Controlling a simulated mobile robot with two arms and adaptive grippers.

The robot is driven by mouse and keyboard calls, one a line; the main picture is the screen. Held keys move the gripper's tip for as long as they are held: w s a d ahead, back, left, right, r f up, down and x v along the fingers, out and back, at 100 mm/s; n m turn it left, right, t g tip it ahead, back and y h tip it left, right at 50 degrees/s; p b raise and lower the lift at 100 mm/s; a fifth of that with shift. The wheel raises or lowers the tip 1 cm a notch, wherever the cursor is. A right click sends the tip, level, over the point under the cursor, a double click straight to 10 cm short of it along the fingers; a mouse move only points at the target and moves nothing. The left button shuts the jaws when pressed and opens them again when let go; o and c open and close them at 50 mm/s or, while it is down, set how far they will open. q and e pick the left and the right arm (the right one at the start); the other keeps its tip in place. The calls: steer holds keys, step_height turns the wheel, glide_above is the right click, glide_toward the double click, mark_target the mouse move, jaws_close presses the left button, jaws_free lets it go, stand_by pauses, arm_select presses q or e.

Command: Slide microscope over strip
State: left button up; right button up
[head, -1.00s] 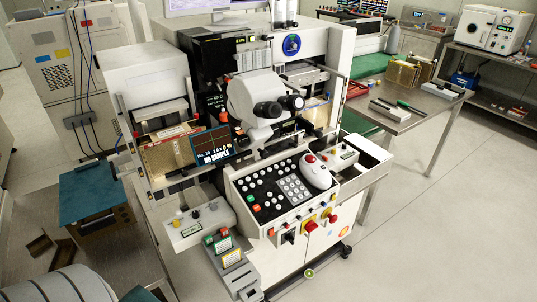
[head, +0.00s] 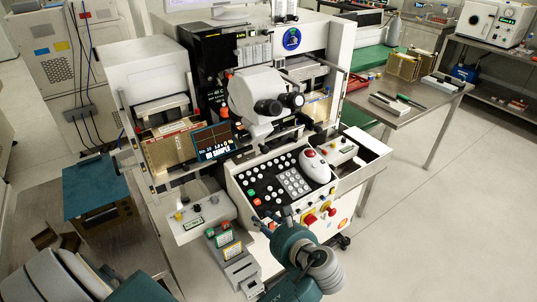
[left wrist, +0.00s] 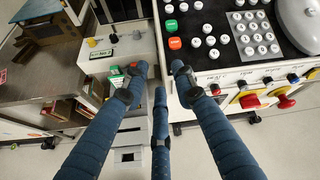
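The white microscope (head: 258,98) with its two black eyepieces stands at the middle of the bonding machine, above the keypad console. I cannot make out a strip; the work area below the microscope is mostly hidden by it. My left gripper (head: 288,216) is in front of the console's front edge, below and nearer than the microscope, not touching it. In the left wrist view its blue fingers (left wrist: 158,72) are spread apart with nothing between them; the microscope is out of that view. My right gripper is not in view.
The console (head: 283,180) carries buttons and a grey mouse-like controller (head: 316,166). Red knobs (head: 311,219) sit on its front. A small screen (head: 213,141) stands left of the microscope. A side box with knobs (head: 195,216) and a steel table (head: 405,108) flank the machine.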

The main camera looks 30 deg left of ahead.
mark_target(266, 152)
arm_select(q)
steer(key=w+d+r+m+t+y, duration=0.25)
steer(key=w+r+m+y, duration=0.4)
steer(key=r, duration=0.75)
steer(key=shift+m+h, duration=0.25)
steer(key=shift+h, duration=0.4)
steer(key=p+x, duration=0.1)
steer(key=x, duration=0.2)
steer(key=p+x, duration=0.1)
steer(key=x, duration=0.2)
steer(key=w+x, duration=0.1)
steer(key=x, duration=0.3)
steer(key=shift+d+f+p, duration=0.2)
steer(key=shift+f+p, duration=0.1)
steer(key=shift+p, duration=0.1)
steer(key=shift+w+a+f, duration=0.1)
steer(key=shift+w+a, duration=0.05)
steer(key=shift+a, duration=0.3)
jaws_close()
